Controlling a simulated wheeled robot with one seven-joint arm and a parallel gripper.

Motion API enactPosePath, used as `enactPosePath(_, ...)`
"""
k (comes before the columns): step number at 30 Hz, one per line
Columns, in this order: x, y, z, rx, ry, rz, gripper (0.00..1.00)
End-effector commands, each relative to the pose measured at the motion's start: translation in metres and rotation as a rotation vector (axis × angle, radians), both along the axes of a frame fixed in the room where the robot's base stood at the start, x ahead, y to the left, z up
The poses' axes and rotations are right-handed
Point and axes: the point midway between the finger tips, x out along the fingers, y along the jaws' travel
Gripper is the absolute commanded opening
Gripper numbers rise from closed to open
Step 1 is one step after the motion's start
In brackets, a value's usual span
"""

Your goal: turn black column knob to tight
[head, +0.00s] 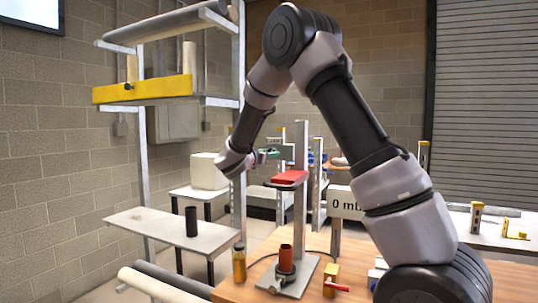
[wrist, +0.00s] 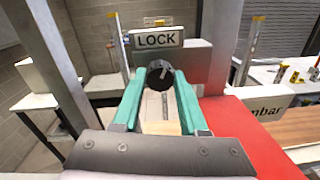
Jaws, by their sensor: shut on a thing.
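The black column knob (wrist: 160,75) sits between my fingertips in the wrist view, just below a white LOCK label (wrist: 157,40). It is round, with a pale mark on its face. My gripper (wrist: 160,80) has teal fingers, one on each side of the knob, shut on it. In the head view my gripper (head: 264,157) reaches from the left to the upper part of the grey metal column (head: 301,150). The knob is too small to make out there.
A red plate (head: 290,177) juts from the column just below my gripper. An orange-red cylinder (head: 286,258) stands on the column's base. A small amber bottle (head: 239,263) and a yellow valve with a red handle (head: 330,280) flank it. A "0 mbar" sign (head: 345,205) is to the right.

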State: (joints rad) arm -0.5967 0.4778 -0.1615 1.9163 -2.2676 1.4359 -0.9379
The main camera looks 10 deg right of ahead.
Motion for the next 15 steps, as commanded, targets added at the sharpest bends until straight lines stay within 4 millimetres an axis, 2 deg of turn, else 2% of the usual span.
enactPosePath(15,-0.0012,-0.001,-0.0002,0.394,-0.285,-0.001,0.0)
